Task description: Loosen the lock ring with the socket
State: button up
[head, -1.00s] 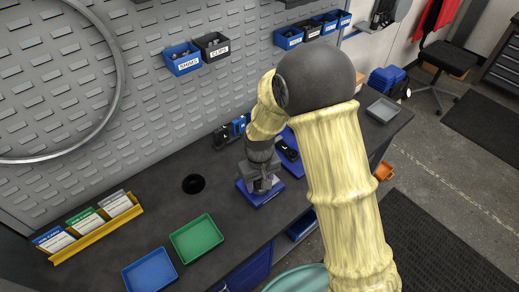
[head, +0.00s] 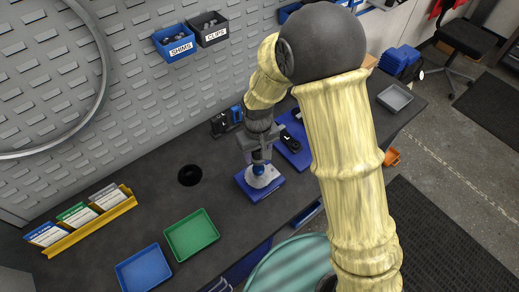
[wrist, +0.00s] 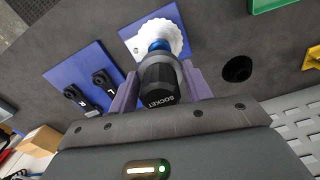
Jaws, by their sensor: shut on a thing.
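My gripper (wrist: 160,88) is shut on the socket (wrist: 158,92), a black cylinder lettered SOCKET, with one purple-grey finger on each side. In the head view my gripper (head: 258,148) is upright over a silver toothed disc (head: 262,180). The disc (wrist: 176,29) lies on a blue plate (head: 246,188) on the dark bench. A blue part (wrist: 160,45) shows between the socket and the disc's centre. I cannot tell whether it belongs to the socket or is the lock ring, or whether the socket touches the ring.
A blue mat (head: 290,152) with black parts, one marked L, lies behind the disc. A round black hole (head: 190,175) is in the bench to the left. Green (head: 192,234) and blue (head: 144,270) trays stand in front, a yellow card rack (head: 88,226) farther left. Bare bench lies between.

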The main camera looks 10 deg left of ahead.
aim_at(259, 168)
jog(key=shift+s+a, duration=0.1)
jog(key=shift+s, duration=0.1)
jog(key=shift+w+f+b, duration=0.2)
jog(key=shift+f+b, duration=0.35)
jog(key=shift+f, duration=0.15)
jog(key=shift+f+b, duration=1.6)
jog(key=shift+f, duration=0.6)
jog(key=shift+f, duration=0.45)
jog(key=o, duration=0.4)
jog(key=c, duration=0.7)
jog(key=shift+c, duration=0.2)
